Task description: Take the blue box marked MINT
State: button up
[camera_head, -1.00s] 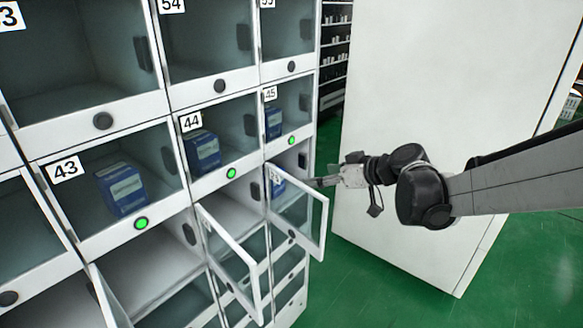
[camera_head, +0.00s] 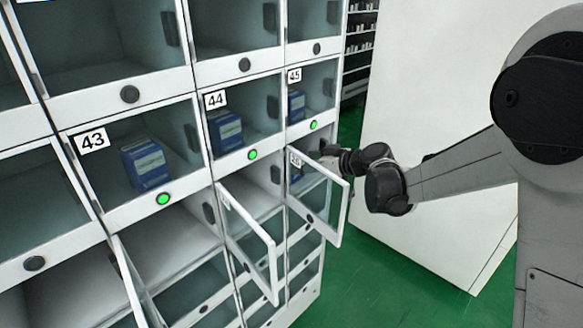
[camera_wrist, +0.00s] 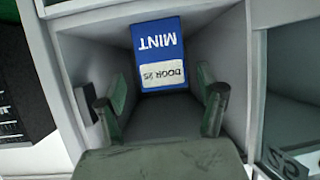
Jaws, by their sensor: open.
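The blue MINT box (camera_wrist: 158,38) stands inside an open compartment in the wrist view. Its lettering appears upside down, and a white label with a door number (camera_wrist: 163,74) is on its face. My gripper (camera_wrist: 162,97) is open, with one finger to each side of the box's label end. In the head view, my gripper end (camera_head: 332,160) reaches into the compartment behind an open glass door (camera_head: 322,200). The box there is mostly hidden by that door.
Closed compartments 43 (camera_head: 92,140), 44 (camera_head: 215,100) and 45 (camera_head: 294,75) hold blue boxes and have green-lit knobs. Another glass door (camera_head: 247,240) stands open to the left. Compartment walls lie close around my gripper. A white panel (camera_head: 430,90) stands to the right.

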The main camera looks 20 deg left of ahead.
jog(key=shift+b+x, duration=0.4)
jog(key=shift+x, duration=2.25)
jog(key=shift+s+f, duration=0.1)
jog(key=shift+s, duration=0.05)
jog(key=shift+c, duration=0.4)
jog(key=c, duration=1.3)
jog(key=shift+o, duration=0.2)
